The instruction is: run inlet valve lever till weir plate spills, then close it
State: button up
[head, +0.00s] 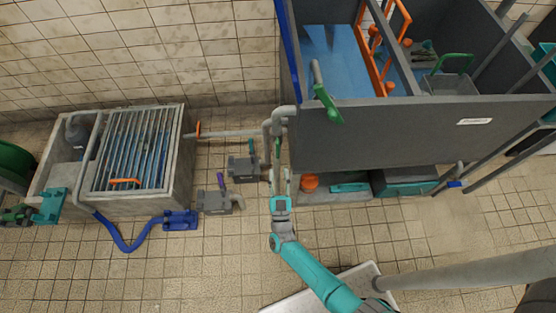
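A grey tank (390,130) stands at the upper right, with blue water (335,60) in its left compartment. A grey divider (388,45) that may be the weir plate stands right of the water; whether water spills over it I cannot tell. A larger green handle (328,104) hangs over the tank's front rim. Neither is labelled, so I cannot tell which is the inlet valve lever.
A concrete basin with a grate (130,150) and a blue hose (125,243) lie further left. An orange jar (310,182) sits under the tank. The tiled floor below is mostly clear.

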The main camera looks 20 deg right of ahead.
jog(key=v, duration=0.4)
jog(key=shift+s, duration=0.1)
dwell(0.5)
jog(key=s+d+r+n+g+y, duration=0.15)
jog(key=s+r+y, duration=0.25)
jog(key=s, duration=0.6)
jog(key=s+d+r+n+g+y, duration=0.1)
jog(key=s+d+r+n+y, duration=0.2)
jog(key=s, duration=0.6)
jog(key=s+r+g, duration=0.2)
jog(key=s+r, duration=0.4)
jog(key=r, duration=0.3)
jog(key=s+r+g, duration=0.2)
jog(key=s+r, duration=0.5)
jog(key=r, duration=0.2)
jog(key=shift+a+r, duration=0.3)
jog(key=shift+a, duration=0.1)
